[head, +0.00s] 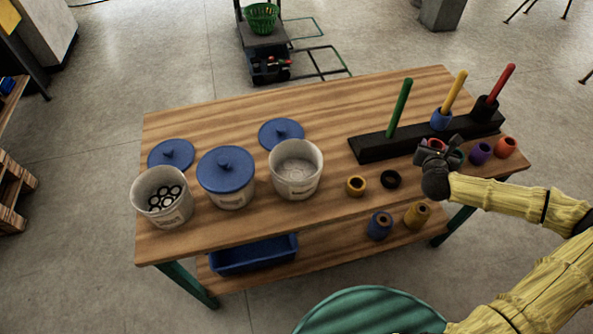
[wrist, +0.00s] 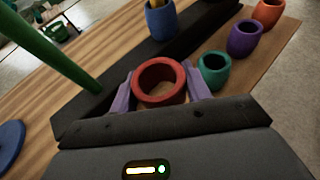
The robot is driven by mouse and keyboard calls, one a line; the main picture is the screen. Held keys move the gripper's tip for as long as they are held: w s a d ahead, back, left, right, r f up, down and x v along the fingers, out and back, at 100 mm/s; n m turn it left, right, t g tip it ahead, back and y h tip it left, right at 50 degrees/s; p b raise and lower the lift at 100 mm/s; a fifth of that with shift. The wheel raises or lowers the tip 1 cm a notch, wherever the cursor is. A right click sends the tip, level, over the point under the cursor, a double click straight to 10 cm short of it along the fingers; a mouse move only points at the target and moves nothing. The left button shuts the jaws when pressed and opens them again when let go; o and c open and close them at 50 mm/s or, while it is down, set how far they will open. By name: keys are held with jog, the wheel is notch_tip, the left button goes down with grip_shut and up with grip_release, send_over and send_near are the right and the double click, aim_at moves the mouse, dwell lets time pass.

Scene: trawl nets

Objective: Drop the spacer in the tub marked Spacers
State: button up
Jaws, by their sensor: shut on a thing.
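My gripper (head: 440,152) is shut on a red ring-shaped spacer (wrist: 160,101), its hole facing up between the two pale purple fingers (wrist: 160,84). It is at the right of the table, in front of the black peg rack (head: 378,146). Three white tubs stand at the left. The left tub (head: 148,212) is open and holds several black rings. The middle tub (head: 232,201) has its blue lid (head: 226,167) on. The right tub (head: 296,186) is open, with pale contents or a bare bottom that I cannot make out. The tub labels are too small to read.
A blue ring (head: 441,120) is on the yellow peg. An ochre ring (head: 356,187), a black ring (head: 391,180), a purple ring (head: 480,153), an orange ring (head: 505,147) and a teal ring (wrist: 213,72) stand loose. Two blue lids (head: 171,153) (head: 281,132) lie behind the tubs.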

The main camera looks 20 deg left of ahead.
dwell(0.4)
jog(key=p+v, duration=1.7)
jog(key=p, duration=0.4)
jog(key=shift+r, duration=0.15)
jog(key=shift+w+d, duration=0.2)
jog(key=shift+w, duration=0.05)
